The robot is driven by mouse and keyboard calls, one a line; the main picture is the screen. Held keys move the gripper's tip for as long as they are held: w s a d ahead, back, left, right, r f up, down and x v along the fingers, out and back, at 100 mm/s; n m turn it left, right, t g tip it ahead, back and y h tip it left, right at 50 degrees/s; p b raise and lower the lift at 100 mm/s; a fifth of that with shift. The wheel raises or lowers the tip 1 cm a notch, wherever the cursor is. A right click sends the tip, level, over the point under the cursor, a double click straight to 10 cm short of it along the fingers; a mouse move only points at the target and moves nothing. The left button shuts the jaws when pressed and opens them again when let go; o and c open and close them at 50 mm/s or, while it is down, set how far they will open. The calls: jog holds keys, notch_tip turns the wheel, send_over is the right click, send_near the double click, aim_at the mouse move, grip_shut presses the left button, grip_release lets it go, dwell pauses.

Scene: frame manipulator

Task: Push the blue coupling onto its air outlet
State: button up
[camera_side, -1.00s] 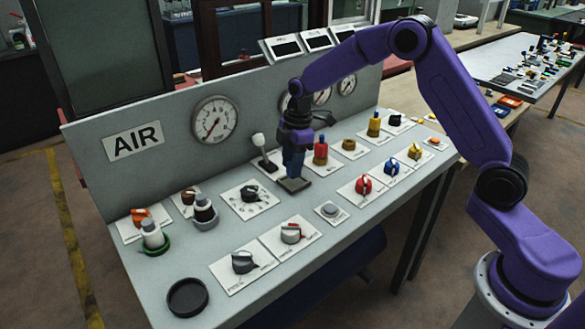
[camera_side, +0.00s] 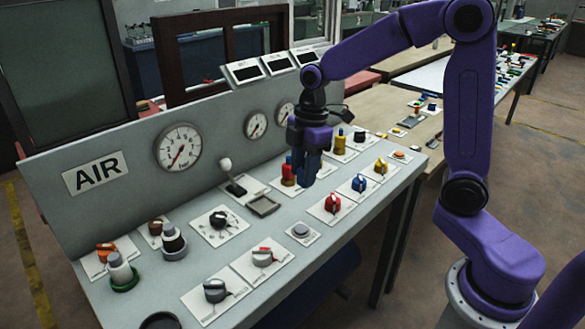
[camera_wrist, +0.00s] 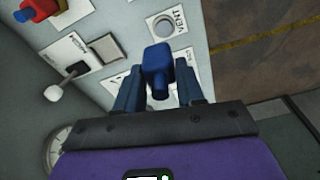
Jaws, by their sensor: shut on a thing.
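The blue coupling (camera_wrist: 157,68) sits between the two fingers of my gripper (camera_wrist: 158,88) in the wrist view. In the side view my gripper (camera_side: 308,162) holds it raised above the console, in front of and just right of a red coupling (camera_side: 288,174). The coupling's lower end is hard to tell from the dark blue fingers there. A yellow coupling (camera_side: 340,143) stands further right. The outlet between red and yellow is hidden behind my gripper. The square grey pad (camera_side: 263,206) is bare; it also shows in the wrist view (camera_wrist: 107,47).
A white-knobbed lever (camera_side: 231,178) stands left of the pad. Red (camera_side: 332,203), blue (camera_side: 359,183) and yellow (camera_side: 381,167) valve knobs line the front. A round grey button (camera_side: 300,230) sits nearer the front edge. Gauges (camera_side: 180,148) are on the upright back panel.

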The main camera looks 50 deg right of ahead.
jog(key=shift+s+r, duration=0.1)
jog(key=shift+s, duration=0.2)
jog(key=shift+w, duration=0.1)
jog(key=shift+w+d, duration=0.2)
jog(key=shift+w, duration=0.1)
jog(key=w+d+f, duration=0.2)
jog(key=w+d, duration=0.6)
jog(key=d, duration=0.3)
jog(key=w+d+f+n, duration=0.1)
jog(key=w+d+f, duration=0.1)
jog(key=w+d, duration=0.5)
jog(key=d, duration=0.5)
jog(key=shift+w, duration=0.35)
jog(key=shift+a+f, duration=0.1)
jog(key=shift+f, duration=2.8)
